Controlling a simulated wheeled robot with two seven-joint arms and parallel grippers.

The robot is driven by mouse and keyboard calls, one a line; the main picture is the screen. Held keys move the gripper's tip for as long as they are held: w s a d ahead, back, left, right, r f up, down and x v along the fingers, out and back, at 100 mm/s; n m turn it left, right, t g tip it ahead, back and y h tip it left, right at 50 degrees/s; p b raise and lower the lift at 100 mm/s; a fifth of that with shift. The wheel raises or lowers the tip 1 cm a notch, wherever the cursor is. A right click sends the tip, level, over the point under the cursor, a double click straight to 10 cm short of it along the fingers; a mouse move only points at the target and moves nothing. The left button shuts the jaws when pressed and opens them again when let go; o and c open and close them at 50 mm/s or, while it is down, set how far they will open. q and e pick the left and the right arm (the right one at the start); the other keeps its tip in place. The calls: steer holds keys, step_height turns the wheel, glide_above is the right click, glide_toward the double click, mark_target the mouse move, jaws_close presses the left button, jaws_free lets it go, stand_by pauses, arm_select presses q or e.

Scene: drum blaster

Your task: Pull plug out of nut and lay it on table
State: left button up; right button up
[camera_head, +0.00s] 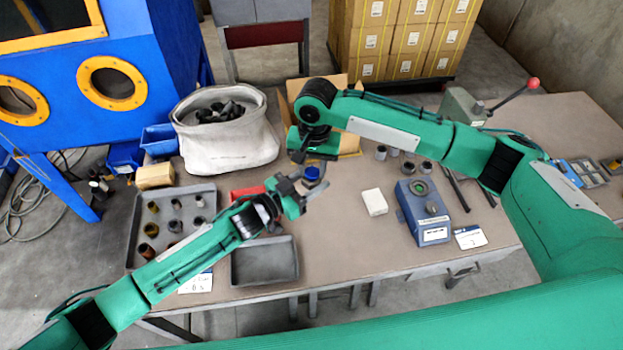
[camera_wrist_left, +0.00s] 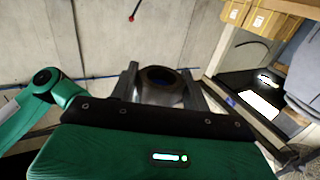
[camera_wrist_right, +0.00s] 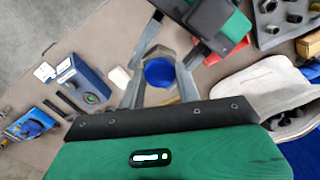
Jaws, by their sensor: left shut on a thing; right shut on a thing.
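My left gripper (camera_head: 299,194) is above the middle of the table. It is shut on a grey metal nut (camera_wrist_left: 162,96), whose dark round opening faces the left wrist camera. A blue plug (camera_head: 313,173) shows between my two grippers in the head view. In the right wrist view the round blue plug (camera_wrist_right: 160,72) sits between the fingers of my right gripper (camera_wrist_right: 169,48), which is shut on it. Grey metal of the nut (camera_wrist_right: 158,53) shows just behind the plug. I cannot tell how deep the plug sits in the nut.
A grey tray (camera_head: 207,250) of several nuts is at the left, and an empty dark tray (camera_head: 264,262) at the front. A white sack (camera_head: 228,145) stands behind. A blue device (camera_head: 424,212) and a white block (camera_head: 374,202) are at the right. Table between them is bare.

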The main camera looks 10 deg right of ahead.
mark_target(313, 172)
step_height(313, 172, up, 8)
steer(key=shift+r, duration=0.25)
stand_by(1.6)
stand_by(0.5)
